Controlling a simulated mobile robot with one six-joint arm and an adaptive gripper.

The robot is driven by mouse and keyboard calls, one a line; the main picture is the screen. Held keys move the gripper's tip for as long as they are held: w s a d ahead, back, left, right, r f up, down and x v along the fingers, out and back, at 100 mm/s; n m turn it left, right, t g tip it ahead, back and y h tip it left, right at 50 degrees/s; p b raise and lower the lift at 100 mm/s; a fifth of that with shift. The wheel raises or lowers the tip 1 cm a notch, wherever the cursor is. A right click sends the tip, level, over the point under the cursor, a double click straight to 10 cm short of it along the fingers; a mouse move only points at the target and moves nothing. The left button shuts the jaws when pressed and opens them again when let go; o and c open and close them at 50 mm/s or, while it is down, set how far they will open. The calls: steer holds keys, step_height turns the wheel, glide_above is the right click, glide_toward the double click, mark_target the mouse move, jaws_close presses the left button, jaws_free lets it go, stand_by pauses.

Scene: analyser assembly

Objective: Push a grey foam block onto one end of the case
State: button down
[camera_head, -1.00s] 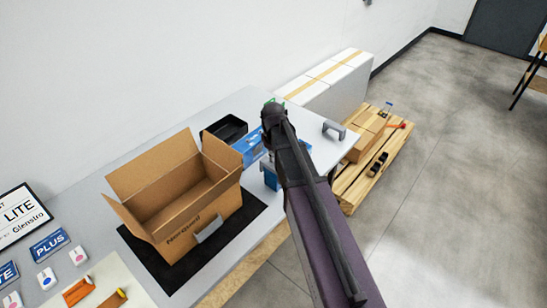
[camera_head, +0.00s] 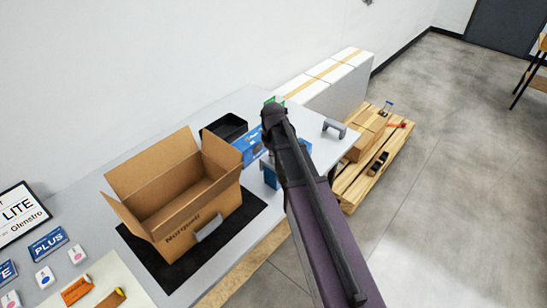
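A grey U-shaped piece (camera_head: 334,129), which looks like a foam block, lies on the right end of the table, apart from my arm. I cannot make out a case for certain. Blue-and-white boxes (camera_head: 250,145) show left of my arm, and another blue part (camera_head: 270,177) shows beside its lower side, partly covered. My dark arm reaches up from the lower right and ends in a black joint over the table. My gripper's fingers do not show, so I cannot see what they touch or hold.
An open brown carton (camera_head: 185,200) stands on a black mat (camera_head: 150,262), a grey piece (camera_head: 209,228) at its front. A black tray (camera_head: 226,127) is behind it. Signs and small boxes are at left. A wooden pallet (camera_head: 352,190) is on the floor at right.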

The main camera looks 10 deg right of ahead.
steer(key=shift+f+b, duration=0.35)
steer(key=shift+f, duration=0.05)
stand_by(0.5)
steer(key=shift+r, duration=0.1)
stand_by(0.3)
steer(key=shift+r+p, duration=2.95)
steer(key=shift+p, duration=0.1)
steer(key=s+m, duration=0.7)
steer(key=s, duration=0.9)
steer(key=shift+s, duration=0.2)
